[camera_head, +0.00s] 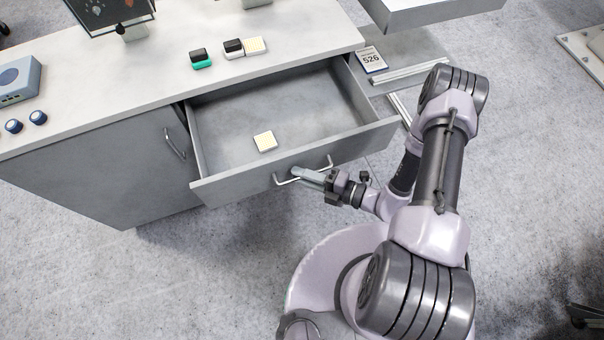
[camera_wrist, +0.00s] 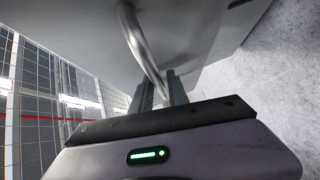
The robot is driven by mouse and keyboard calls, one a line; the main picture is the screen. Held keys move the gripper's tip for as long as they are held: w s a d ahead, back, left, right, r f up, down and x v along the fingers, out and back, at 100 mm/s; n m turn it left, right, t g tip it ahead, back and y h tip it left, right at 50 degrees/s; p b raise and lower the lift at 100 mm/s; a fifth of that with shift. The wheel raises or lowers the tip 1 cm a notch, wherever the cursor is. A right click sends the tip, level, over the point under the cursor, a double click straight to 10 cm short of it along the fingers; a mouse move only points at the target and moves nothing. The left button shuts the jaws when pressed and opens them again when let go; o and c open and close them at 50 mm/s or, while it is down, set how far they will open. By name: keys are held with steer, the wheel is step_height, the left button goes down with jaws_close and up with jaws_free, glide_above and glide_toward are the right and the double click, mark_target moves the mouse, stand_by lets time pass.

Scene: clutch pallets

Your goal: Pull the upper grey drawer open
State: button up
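The upper grey drawer (camera_head: 350,145) is pulled well out of the grey cabinet, and its inside shows from above. A small cream block (camera_head: 264,141) lies on the drawer floor near the front. The drawer's bar handle (camera_head: 285,181) runs across its front panel. My gripper (camera_head: 308,175) is at the middle of this handle, with its fingers around the bar. In the wrist view the curved metal handle (camera_wrist: 138,40) runs down between the two fingers (camera_wrist: 160,90), which look closed on it.
A closed cabinet door with its own handle (camera_head: 174,146) is left of the drawer. On the white worktop (camera_head: 120,100) are a teal-and-black block (camera_head: 200,59), a row of small blocks (camera_head: 245,46), and a blue-grey box (camera_head: 17,79). A card marked 526 (camera_head: 371,60) is right of the drawer.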

steer(key=shift+d, duration=0.1)
stand_by(0.3)
steer(key=p+v, duration=0.2)
steer(key=v, duration=1.5)
steer(key=shift+s+p, duration=0.2)
steer(key=shift+p, duration=0.2)
steer(key=w+r+n+g+h+b, duration=0.1)
steer(key=w+r+n+g+h, duration=0.2)
steer(key=r+n, duration=0.6)
steer(key=w+r+n+g+h+b, duration=0.1)
steer(key=r+n+g+h, duration=0.3)
steer(key=r+n, duration=0.55)
steer(key=s+a+r+n+t+h+b, duration=0.1)
steer(key=s+a+r+n+t+h, duration=0.1)
steer(key=a+r+n, duration=0.2)
steer(key=s+a+r+n+t+h+b, duration=0.1)
steer(key=s+a+r+n+t+h, duration=0.2)
steer(key=r+n, duration=0.8)
steer(key=a+n, duration=0.1)
steer(key=n, duration=0.4)
steer(key=shift+n, duration=0.35)
